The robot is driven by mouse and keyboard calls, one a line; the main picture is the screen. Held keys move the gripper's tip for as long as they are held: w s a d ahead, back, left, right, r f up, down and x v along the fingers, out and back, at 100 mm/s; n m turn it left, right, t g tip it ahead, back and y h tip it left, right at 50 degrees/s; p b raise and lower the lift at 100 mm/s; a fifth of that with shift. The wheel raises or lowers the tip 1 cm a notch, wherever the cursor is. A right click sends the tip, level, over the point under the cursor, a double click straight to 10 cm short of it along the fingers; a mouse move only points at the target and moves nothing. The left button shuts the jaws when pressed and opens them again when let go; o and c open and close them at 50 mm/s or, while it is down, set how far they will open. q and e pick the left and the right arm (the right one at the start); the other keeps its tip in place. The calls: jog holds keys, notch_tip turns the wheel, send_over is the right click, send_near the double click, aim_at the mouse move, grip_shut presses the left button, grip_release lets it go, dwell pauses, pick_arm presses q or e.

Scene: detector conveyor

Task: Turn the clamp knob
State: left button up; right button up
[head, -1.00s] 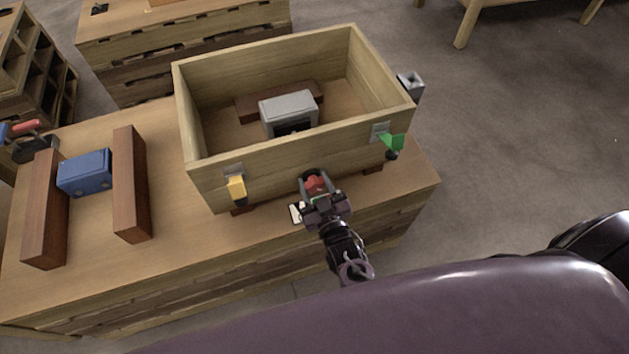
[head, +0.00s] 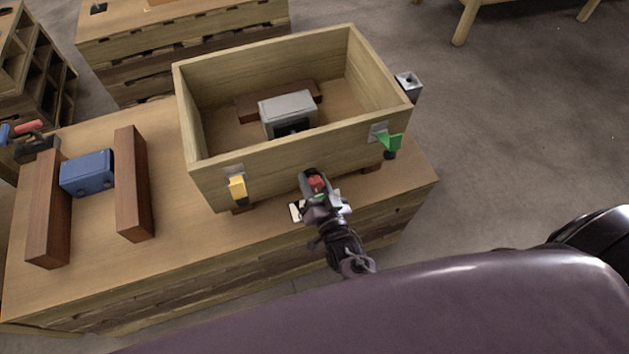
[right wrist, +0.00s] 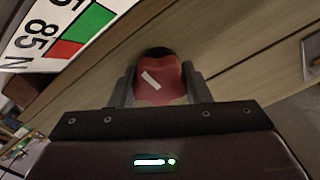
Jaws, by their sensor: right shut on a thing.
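The red clamp knob (right wrist: 160,82) has a white line mark, which slants from upper left to lower right in the right wrist view. It also shows in the head view (head: 316,182), at the front wall of the wooden box. My right gripper (right wrist: 160,90) is shut on the knob, one finger on each side; in the head view the gripper (head: 316,186) partly hides it. A white sign with "85", a green patch and a red patch (right wrist: 68,35) is beside the knob at the upper left. My left gripper is not in view.
The open wooden box (head: 270,153) holds a grey device (head: 288,106). A yellow latch (head: 237,187) and a green latch (head: 389,142) are on its front wall. A blue block (head: 87,172) lies between two brown bars on the table at the left.

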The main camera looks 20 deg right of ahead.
dwell(0.5)
jog(key=o, duration=1)
jog(key=s, duration=0.8)
jog(key=shift+w+d, duration=0.1)
